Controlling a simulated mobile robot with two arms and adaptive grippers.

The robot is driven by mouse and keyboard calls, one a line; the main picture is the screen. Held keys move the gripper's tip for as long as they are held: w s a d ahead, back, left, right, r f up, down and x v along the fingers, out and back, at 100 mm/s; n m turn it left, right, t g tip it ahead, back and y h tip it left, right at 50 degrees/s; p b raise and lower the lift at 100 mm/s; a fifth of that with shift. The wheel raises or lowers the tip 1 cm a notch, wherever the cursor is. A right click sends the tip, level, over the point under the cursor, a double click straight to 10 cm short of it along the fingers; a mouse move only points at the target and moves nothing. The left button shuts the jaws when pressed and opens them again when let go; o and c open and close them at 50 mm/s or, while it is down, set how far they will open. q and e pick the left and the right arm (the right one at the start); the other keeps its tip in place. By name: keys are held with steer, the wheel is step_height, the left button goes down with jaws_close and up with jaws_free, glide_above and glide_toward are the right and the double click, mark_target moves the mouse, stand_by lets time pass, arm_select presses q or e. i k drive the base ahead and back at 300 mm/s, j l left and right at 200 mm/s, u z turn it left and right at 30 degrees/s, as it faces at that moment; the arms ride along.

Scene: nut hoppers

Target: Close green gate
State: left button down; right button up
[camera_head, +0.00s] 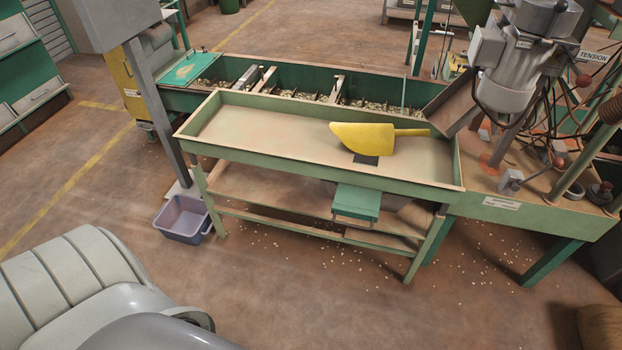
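A flat green gate panel (358,202) shows below the front edge of the green tray table (300,160), right of its middle. The panel sticks out toward me from under the tray. A small dark square (366,159) shows in the tray floor behind it, partly covered by a yellow scoop (362,138). I cannot tell for sure whether the square is an open hole. Neither of my grippers is in view.
A purple bin (183,219) stands on the floor left of the table. A machine (515,75) stands at the right. A long green hopper trough (300,78) with nuts runs behind the table. Scattered nuts lie on the floor in front.

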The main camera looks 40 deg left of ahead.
mark_target(351, 201)
steer(key=u, duration=0.7)
